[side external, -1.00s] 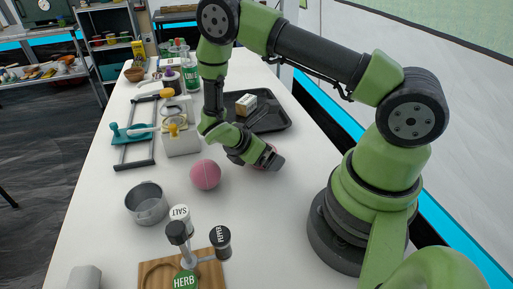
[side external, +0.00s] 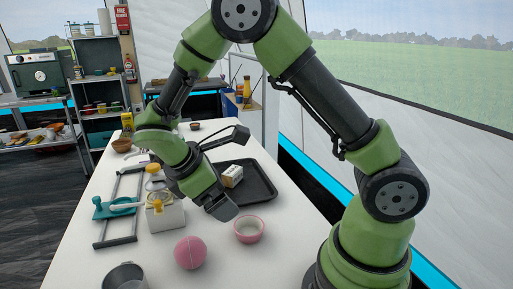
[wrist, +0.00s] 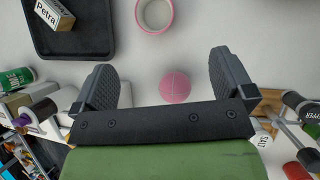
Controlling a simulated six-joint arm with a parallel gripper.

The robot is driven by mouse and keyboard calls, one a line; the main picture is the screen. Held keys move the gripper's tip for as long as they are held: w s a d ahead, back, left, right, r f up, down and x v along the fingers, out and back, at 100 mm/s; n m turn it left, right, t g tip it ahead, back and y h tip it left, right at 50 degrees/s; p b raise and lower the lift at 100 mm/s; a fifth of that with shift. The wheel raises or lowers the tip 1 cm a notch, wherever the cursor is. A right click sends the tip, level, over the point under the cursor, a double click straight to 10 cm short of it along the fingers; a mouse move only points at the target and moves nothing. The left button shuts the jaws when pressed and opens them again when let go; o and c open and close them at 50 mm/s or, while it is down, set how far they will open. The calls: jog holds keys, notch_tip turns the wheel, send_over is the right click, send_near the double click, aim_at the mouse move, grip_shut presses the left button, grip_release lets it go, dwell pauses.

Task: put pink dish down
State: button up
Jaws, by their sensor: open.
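The pink dish (side external: 249,229) is a small round bowl with a pale inside. It stands upright on the white table, near the front edge of the black tray, and nothing touches it. In the wrist view the pink dish (wrist: 154,30) shows at the top edge, partly cut off, beyond my fingertips. My gripper (side external: 222,208) is raised above the table, to the left of the dish in the side view. In the wrist view my gripper (wrist: 165,65) has its two dark fingers wide apart with nothing between them in grasp.
A pink ball (side external: 190,252) lies left of the dish. The black tray (side external: 262,190) holds a small box (side external: 231,176). A metal pot (side external: 125,277), a white container (side external: 165,218) and a teal-handled rack (side external: 120,207) stand left. Salt and pepper shakers show in the wrist view.

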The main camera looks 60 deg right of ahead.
jog(key=s+a+r+m+t+y, duration=0.3)
jog(key=s+r+m+t+y, duration=0.5)
jog(key=s+r+m+t, duration=0.2)
notch_tip(320, 180, up, 6)
jog(key=s+m, duration=0.2)
jog(key=m, duration=0.2)
jog(key=shift+s+a, duration=0.2)
jog(key=shift+s, duration=0.15)
